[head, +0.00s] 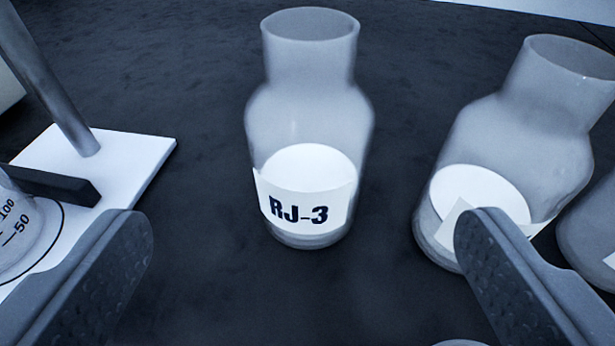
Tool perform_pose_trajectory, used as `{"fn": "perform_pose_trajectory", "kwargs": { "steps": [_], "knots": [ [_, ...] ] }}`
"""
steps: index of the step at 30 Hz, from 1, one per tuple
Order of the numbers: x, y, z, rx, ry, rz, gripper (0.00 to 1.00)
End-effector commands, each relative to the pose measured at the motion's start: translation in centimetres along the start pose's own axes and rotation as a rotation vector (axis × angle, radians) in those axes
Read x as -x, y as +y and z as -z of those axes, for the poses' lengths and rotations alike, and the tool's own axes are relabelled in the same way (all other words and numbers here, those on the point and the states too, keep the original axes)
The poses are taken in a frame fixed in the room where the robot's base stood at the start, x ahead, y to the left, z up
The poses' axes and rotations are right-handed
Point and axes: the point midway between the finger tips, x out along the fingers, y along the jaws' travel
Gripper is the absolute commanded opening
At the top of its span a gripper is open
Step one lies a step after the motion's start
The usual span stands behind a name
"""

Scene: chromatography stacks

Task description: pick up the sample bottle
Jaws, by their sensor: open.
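A clear sample bottle (308,130) stands upright on the dark surface near the middle of the head view. It has a wide open neck, a white label reading "RJ-3" and white content low inside. My gripper (305,235) is open, with one finger at the lower left and one at the lower right. The bottle stands beyond the fingertips, in line with the gap between them. Nothing is held. A second clear bottle (520,135) stands to the right, its lower part and label partly hidden behind my right finger.
A third bottle (592,235) is cut off at the right edge. At left, a white stand base (135,150) carries a metal rod (50,75), with a graduated glass vessel (22,235) beside it.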

Motion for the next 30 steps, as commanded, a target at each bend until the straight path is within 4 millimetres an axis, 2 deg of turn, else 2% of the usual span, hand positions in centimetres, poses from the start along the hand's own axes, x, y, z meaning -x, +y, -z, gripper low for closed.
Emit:
{"fn": "perform_pose_trajectory", "kwargs": {
  "steps": [12,23,30],
  "knots": [
    [-6.2,0.2,0.0,0.000,0.003,-0.002,0.88],
    [-8.3,0.3,-0.1,0.000,-0.001,-0.003,0.88],
    [-11.1,0.4,-0.2,-0.001,0.002,-0.003,0.88]
  ]
}}
